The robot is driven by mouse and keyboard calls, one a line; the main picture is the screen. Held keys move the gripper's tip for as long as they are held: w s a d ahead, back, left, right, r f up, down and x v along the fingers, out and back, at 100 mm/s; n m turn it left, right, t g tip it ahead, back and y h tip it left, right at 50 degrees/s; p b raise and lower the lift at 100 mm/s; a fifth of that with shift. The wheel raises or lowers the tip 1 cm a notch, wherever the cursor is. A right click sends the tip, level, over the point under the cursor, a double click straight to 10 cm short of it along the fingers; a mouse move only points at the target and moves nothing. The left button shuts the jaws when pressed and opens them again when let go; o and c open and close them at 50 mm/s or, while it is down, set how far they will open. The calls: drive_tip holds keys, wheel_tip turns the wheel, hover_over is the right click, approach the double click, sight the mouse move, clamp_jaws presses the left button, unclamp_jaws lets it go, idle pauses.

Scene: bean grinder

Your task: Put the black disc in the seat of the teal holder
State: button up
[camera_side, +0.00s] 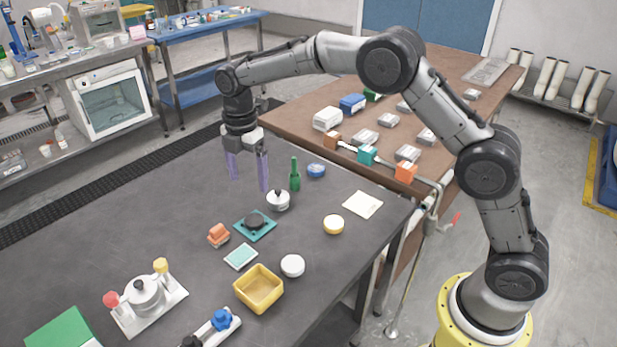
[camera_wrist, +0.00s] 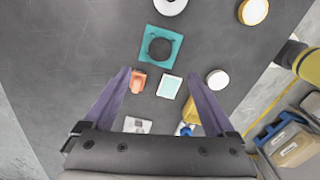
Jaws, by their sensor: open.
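The teal holder (camera_side: 241,233) is a flat square plate on the dark table, near the middle of the side view. It also shows in the wrist view (camera_wrist: 146,60), above the gap between the fingers. The black disc (camera_side: 254,220) lies on the holder, near its centre; in the wrist view the disc (camera_wrist: 160,48) looks roughly centred. I cannot tell whether it sits fully down in the seat. My gripper (camera_side: 248,178) is open and empty, pointing down well above the table. Its purple fingers (camera_wrist: 159,78) are wide apart and touch nothing.
An orange block (camera_side: 219,235), a pale teal-topped pad (camera_side: 241,257), a yellow bin (camera_side: 259,289) and a white round lid (camera_side: 292,265) lie nearby. A white knobbed piece (camera_side: 278,201) and a green bottle (camera_side: 295,175) stand behind.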

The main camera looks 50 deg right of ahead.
drive_tip(key=s+d+r+m+t, duration=0.1)
drive_tip(key=s+d+r+m, duration=0.2)
drive_tip(key=s+r+m, duration=0.35)
drive_tip(key=s+d+r+m+t, duration=0.2)
drive_tip(key=s+d+r+m, duration=0.1)
drive_tip(key=s+r, duration=0.55)
drive_tip(key=s+d+f+m+t, duration=0.1)
drive_tip(key=s+m, duration=0.4)
drive_tip(key=s, duration=0.5)
drive_tip(key=s+d+f+m+t, duration=0.1)
drive_tip(key=s+m, duration=0.4)
drive_tip(key=s, duration=0.6)
wheel_tip(320, 180, down, 2)
drive_tip(key=shift+d+f+m+t, duration=0.1)
drive_tip(key=shift+d+m+t, duration=0.25)
drive_tip(key=shift+d, duration=0.15)
